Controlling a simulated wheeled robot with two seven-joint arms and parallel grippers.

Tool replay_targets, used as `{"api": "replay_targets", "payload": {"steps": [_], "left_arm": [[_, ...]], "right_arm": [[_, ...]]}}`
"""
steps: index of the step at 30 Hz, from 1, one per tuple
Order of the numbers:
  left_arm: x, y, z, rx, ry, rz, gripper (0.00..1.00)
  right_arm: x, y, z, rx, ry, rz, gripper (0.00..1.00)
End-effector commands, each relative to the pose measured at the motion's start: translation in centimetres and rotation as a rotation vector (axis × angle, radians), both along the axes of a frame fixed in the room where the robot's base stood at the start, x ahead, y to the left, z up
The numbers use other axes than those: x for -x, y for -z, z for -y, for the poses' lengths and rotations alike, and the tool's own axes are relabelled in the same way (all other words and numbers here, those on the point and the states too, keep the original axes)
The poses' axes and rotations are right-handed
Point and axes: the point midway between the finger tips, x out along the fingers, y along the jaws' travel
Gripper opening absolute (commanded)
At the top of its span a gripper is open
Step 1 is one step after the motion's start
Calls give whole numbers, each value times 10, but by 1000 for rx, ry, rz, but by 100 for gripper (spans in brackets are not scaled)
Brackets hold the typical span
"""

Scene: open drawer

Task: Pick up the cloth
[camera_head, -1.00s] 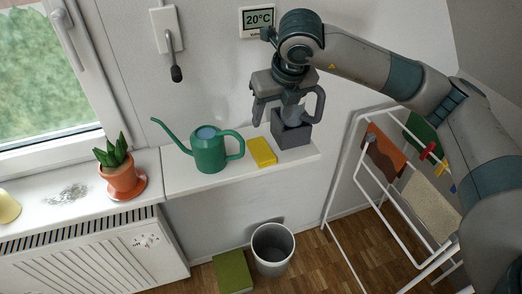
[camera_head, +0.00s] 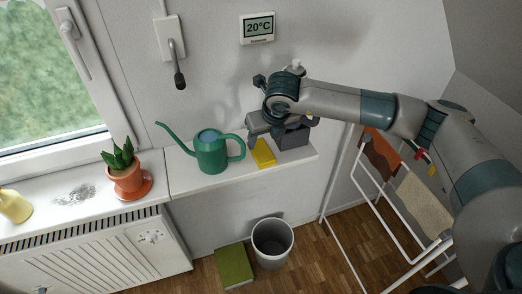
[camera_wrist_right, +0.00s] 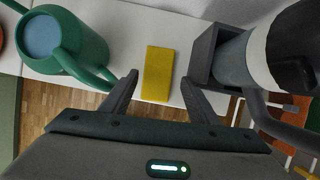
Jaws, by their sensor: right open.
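The yellow cloth (camera_head: 264,155) lies flat as a small rectangle on the white sill, between the green watering can (camera_head: 210,152) and a grey box (camera_head: 294,138). In the right wrist view the cloth (camera_wrist_right: 158,72) shows whole, beyond and between the fingertips. My right gripper (camera_wrist_right: 160,84) is open with nothing between its fingers. In the head view the right gripper (camera_head: 276,138) is just above the cloth and hides its far end. I cannot tell whether the fingers touch the sill. My left gripper is out of view.
The grey box (camera_wrist_right: 205,60) holds a bottle (camera_wrist_right: 238,62) close to the right finger. The watering can's handle is close to the left finger. A potted plant (camera_head: 125,172) stands left, a bin (camera_head: 272,243) below, and a drying rack (camera_head: 345,160) right.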

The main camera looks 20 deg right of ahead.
Motion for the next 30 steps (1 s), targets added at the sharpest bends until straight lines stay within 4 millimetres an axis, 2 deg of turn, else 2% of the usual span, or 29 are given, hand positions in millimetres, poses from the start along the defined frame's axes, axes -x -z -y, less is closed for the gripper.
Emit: {"api": "replay_targets", "payload": {"steps": [6,11,21,25,30], "left_arm": [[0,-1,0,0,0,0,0],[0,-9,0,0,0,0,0],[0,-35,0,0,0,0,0],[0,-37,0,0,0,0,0],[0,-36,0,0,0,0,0]], "right_arm": [[0,0,0,0,0,0,55],[-1,5,-1,1,1,-3,55],[-9,39,-4,0,2,-3,55],[-12,48,-4,1,1,-1,55],[-13,51,-4,1,1,0,55]]}}
